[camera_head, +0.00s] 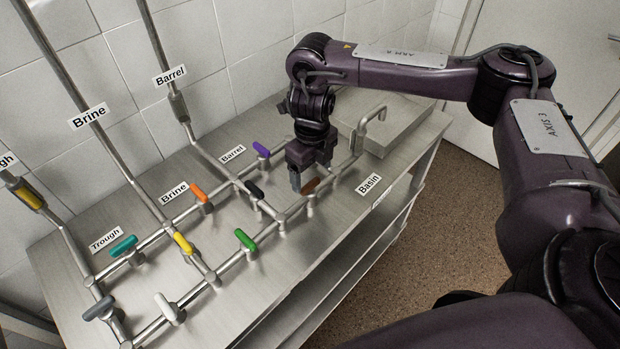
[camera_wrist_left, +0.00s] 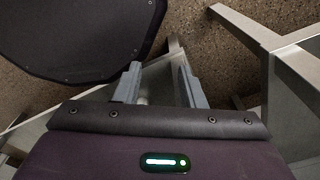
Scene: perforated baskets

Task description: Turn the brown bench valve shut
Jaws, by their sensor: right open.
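The brown bench valve's handle (camera_head: 311,185) sits on the pipe at the right of the bench, near the Basin label (camera_head: 369,185). The part that shows lies roughly along its pipe. My right gripper (camera_head: 310,172) is open, pointing down close over the brown handle. It partly hides the handle and the pipe behind it. I cannot tell whether the fingers touch the handle. My left gripper (camera_wrist_left: 160,83) shows only in the left wrist view, with its fingers apart and nothing between them.
A black handle (camera_head: 254,189), a purple handle (camera_head: 261,149) and a green handle (camera_head: 245,240) stand nearby on the pipework. More coloured handles fill the bench's left side. A bent spout (camera_head: 372,113) reaches over the basin (camera_head: 400,130). Floor (camera_head: 455,215) is clear right of the bench (camera_head: 330,235).

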